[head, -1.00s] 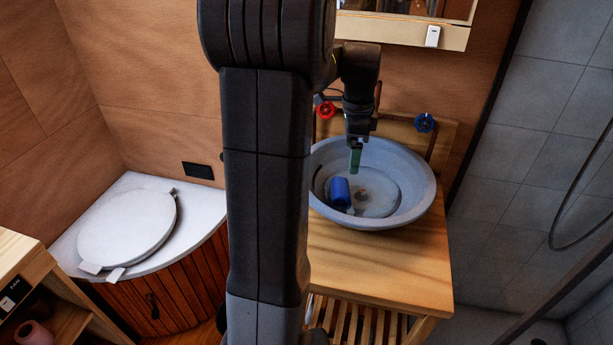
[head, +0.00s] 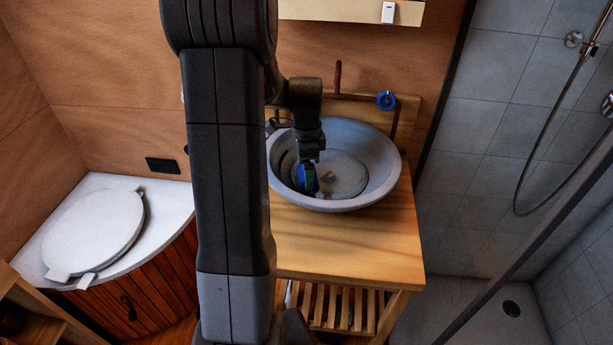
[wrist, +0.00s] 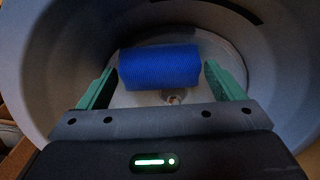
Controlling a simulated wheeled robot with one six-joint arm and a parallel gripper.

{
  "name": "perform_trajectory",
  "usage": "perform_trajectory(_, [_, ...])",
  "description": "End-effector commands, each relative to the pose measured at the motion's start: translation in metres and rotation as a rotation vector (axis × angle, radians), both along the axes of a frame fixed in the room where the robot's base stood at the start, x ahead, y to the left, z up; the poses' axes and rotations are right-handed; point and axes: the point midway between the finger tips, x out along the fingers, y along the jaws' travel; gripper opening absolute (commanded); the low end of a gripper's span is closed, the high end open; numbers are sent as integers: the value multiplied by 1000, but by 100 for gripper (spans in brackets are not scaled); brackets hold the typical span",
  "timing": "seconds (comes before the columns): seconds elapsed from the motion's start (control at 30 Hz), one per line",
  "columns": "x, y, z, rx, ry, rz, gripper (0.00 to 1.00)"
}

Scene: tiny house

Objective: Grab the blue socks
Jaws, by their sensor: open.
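The blue socks (wrist: 160,67) are a rolled blue bundle lying in the grey basin (wrist: 272,75), close to its drain. In the wrist view my gripper (wrist: 160,82) is open, with one green finger off each end of the bundle. In the head view my gripper (head: 308,185) is down inside the basin (head: 375,185). The socks (head: 300,178) show there as a small blue patch, mostly hidden behind the gripper.
The basin stands on a wooden vanity (head: 350,245) with a slatted shelf below. A blue tap handle (head: 386,100) is on the wall behind. A toilet with a white lid (head: 93,232) is at left, and a tiled shower (head: 500,150) at right.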

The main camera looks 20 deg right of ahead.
Motion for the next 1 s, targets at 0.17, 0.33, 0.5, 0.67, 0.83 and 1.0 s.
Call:
perform_trajectory(0.17, [0,0,-21,0,1,0,88])
perform_trajectory(0.33, [0,0,-23,0,0,0,88])
perform_trajectory(0.5, [0,0,-23,0,0,0,74])
perform_trajectory(0.67, [0,0,-23,0,-1,0,55])
perform_trajectory(0.83, [0,0,-23,0,-1,0,55])
perform_trajectory(1.0, [1,0,-9,-2,-3,0,55])
